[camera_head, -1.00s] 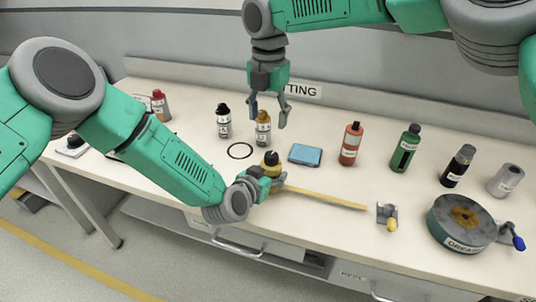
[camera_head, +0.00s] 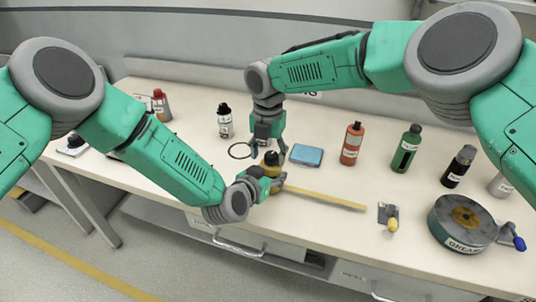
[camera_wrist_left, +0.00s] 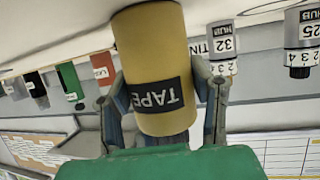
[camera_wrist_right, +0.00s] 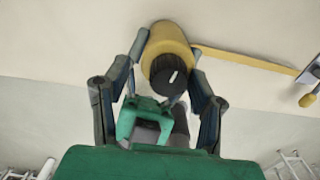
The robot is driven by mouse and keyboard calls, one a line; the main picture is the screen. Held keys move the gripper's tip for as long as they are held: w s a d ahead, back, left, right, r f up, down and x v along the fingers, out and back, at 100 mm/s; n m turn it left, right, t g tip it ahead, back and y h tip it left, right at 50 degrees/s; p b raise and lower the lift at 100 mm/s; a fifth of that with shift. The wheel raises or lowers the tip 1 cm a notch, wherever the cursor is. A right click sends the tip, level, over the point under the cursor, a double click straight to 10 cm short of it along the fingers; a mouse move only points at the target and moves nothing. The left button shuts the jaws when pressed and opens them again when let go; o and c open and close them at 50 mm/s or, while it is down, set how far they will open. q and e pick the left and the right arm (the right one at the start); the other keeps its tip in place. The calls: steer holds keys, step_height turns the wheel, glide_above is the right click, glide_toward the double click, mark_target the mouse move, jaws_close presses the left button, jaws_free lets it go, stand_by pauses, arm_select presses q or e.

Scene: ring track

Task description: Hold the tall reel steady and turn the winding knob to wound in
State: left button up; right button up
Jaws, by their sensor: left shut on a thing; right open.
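The tall yellow reel (camera_head: 273,171) stands on the bench; its TAPE label shows upside down in the left wrist view (camera_wrist_left: 155,60). My left gripper (camera_head: 266,182) is shut on its body, one finger on each side. The black winding knob (camera_wrist_right: 171,77) with a white pointer mark sits on top of the reel. My right gripper (camera_head: 268,150) is open above the knob, its fingers spread on either side of the reel's top in the right wrist view. A yellow strip (camera_head: 325,198) runs from the reel to the right across the bench.
A bracket with a yellow-tipped handle (camera_head: 389,215) lies by the strip's end. A large grey-green reel (camera_head: 462,223) stands at right. A blue pad (camera_head: 306,155), red bottle (camera_head: 351,146) and green bottle (camera_head: 405,150) stand behind.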

steer(key=shift+f, duration=0.1)
steer(key=c, duration=1)
steer(key=shift+a, duration=0.1)
steer(key=shift+c, duration=0.7)
